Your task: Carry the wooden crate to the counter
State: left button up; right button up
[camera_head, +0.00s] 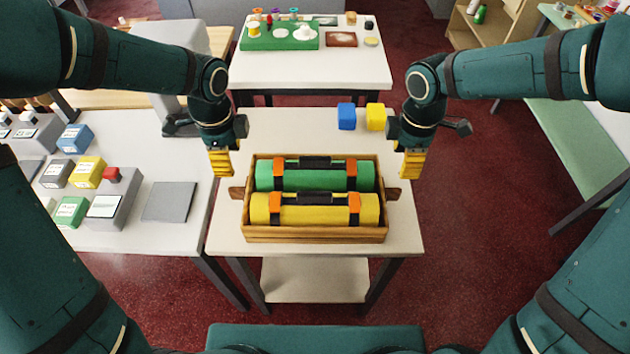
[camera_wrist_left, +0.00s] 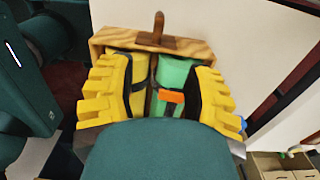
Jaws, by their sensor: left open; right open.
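The wooden crate (camera_head: 314,236) stands on a small white table (camera_head: 290,128) in the head view. It holds a green roll (camera_head: 275,176) and a yellow roll (camera_head: 345,209), each with orange and black bands. A dark wooden handle sticks out at each end. My left gripper (camera_head: 221,164) is open, above and beside the left handle. In the left wrist view the crate (camera_wrist_left: 110,38) and its handle (camera_wrist_left: 157,28) show beyond the open yellow fingers. My right gripper (camera_head: 411,164) is open, above and beside the right handle (camera_head: 393,193). Both grippers appear apart from the crate.
A blue cube (camera_head: 347,117) and a yellow cube (camera_head: 376,117) stand behind the crate. A left-hand table (camera_head: 150,237) carries several coloured boxes and a grey pad (camera_head: 170,202). A farther white table (camera_head: 300,70) bears a green tray (camera_head: 262,41). Red floor (camera_head: 480,200) is clear at right.

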aim_at(238, 189)
pick_arm(q)
jog(key=f, duration=1.3)
jog(key=shift+s+f, duration=0.2)
jog(key=shift+f, duration=0.15)
pick_arm(e)
jog(key=f, duration=1.3)
jog(key=shift+s+f, duration=0.2)
jog(key=shift+f, duration=0.15)
pick_arm(q)
jog(key=shift+c, duration=0.4)
pick_arm(e)
jog(key=shift+c, duration=0.4)
pick_arm(q)
grip_shut()
pick_arm(e)
grip_shut()
